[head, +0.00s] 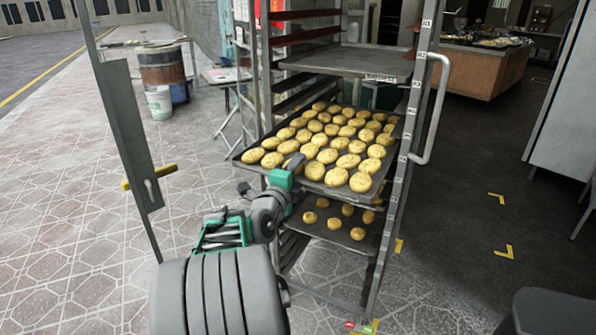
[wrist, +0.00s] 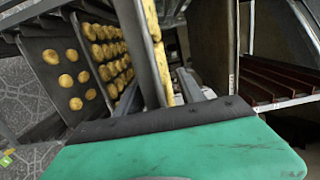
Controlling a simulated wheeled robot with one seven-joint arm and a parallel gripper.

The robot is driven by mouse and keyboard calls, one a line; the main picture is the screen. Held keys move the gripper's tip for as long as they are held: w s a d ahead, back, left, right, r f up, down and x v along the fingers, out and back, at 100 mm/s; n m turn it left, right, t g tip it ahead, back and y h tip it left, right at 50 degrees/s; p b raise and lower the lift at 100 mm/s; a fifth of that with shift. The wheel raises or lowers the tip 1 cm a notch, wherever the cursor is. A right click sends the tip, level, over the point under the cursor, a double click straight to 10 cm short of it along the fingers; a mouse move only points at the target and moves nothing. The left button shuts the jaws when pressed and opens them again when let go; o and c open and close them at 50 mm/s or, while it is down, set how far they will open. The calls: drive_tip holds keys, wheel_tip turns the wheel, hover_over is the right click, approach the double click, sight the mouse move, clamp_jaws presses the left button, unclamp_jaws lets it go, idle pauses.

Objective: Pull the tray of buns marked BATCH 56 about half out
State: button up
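A dark tray full of yellow buns (head: 343,194) sits at mid-height in the metal rack (head: 398,160), its near-left edge sticking out past the frame. A lower tray (head: 325,229) holds fewer buns below it. I cannot read BATCH 56 on either. My gripper (head: 293,163), green and grey, is at the near edge of the fuller tray. In the wrist view, the trays look turned on their side, and the green gripper part with its dark edge (wrist: 180,115) lies close to a tray rim. Whether the fingers close on the rim is hidden.
An empty grey tray (head: 350,62) with a small pale label is above. A rack upright with a grey handle (head: 437,108) stands to the right. A grey panel (head: 130,130) on a thin frame stands at the left. Open paving (head: 80,230) lies left.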

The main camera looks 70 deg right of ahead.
drive_tip(key=shift+o, duration=0.5)
drive_tip(key=shift+a, duration=0.1)
drive_tip(key=shift+a, duration=0.35)
drive_tip(key=a, duration=0.7)
drive_tip(key=shift+b, duration=0.4)
